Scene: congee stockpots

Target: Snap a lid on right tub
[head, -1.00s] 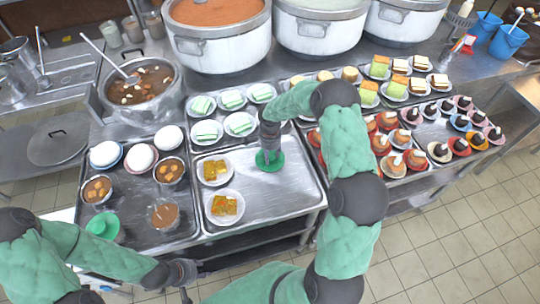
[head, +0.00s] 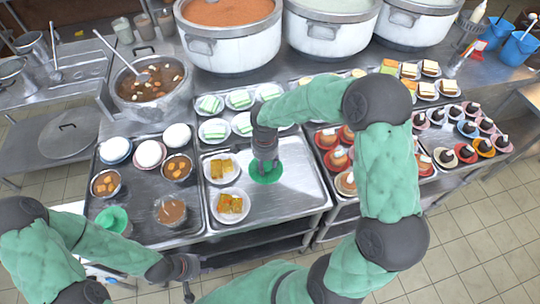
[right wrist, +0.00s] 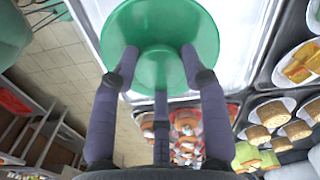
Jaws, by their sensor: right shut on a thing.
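My right gripper (head: 265,163) is over the bare part of the middle tray, shut on a round green piece (head: 267,172). The piece also shows in the right wrist view (right wrist: 160,25), a wide green disc with a smaller round part facing the gripper, between the fingers (right wrist: 161,75). I cannot tell if it touches the tray. A tub of brown food (head: 172,210) stands at the left tray's front right. A green round piece (head: 113,219) sits left of it. My left gripper (head: 187,280) is low in front of the trays; its fingers are too small to read.
Two plates of yellow-brown food (head: 230,206) stand left of the held piece. Bowls with orange pieces (head: 176,167) and white domes (head: 150,153) fill the left tray's back. Large stockpots (head: 230,35) stand behind. Dessert plates (head: 465,152) crowd the right.

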